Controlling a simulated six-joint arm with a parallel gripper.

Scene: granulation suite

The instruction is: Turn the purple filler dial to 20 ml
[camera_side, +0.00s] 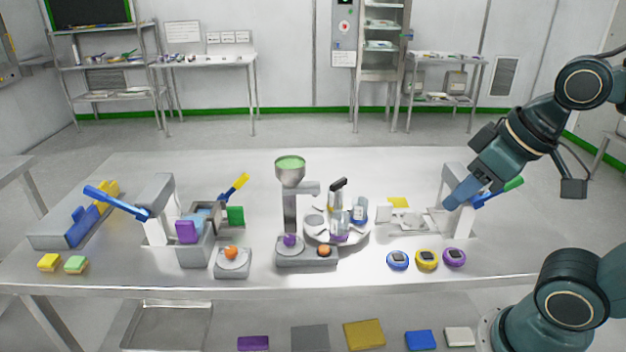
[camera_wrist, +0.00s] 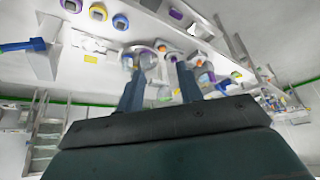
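The filler stands mid-table in the side view, with a grey column and a funnel (camera_side: 290,171) of green material on top. Its grey base (camera_side: 306,261) carries the purple dial (camera_side: 290,240) on a round pale plate at the left and an orange knob (camera_side: 324,250) at the right. The dial's scale marks are too small to read. My gripper (camera_side: 456,202) is above the right part of the table, well to the right of the dial and apart from it. In the wrist view my gripper's fingers (camera_wrist: 160,85) are spread with nothing held between them. The dial is small and hard to make out there.
A turntable with bottles (camera_side: 337,232) stands just right of the filler. Blue, yellow and purple round timers (camera_side: 427,259) lie near the front edge. A second unit with an orange knob (camera_side: 231,255) is left of the filler. A press with a green-tipped lever (camera_side: 500,191) stands beside my gripper.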

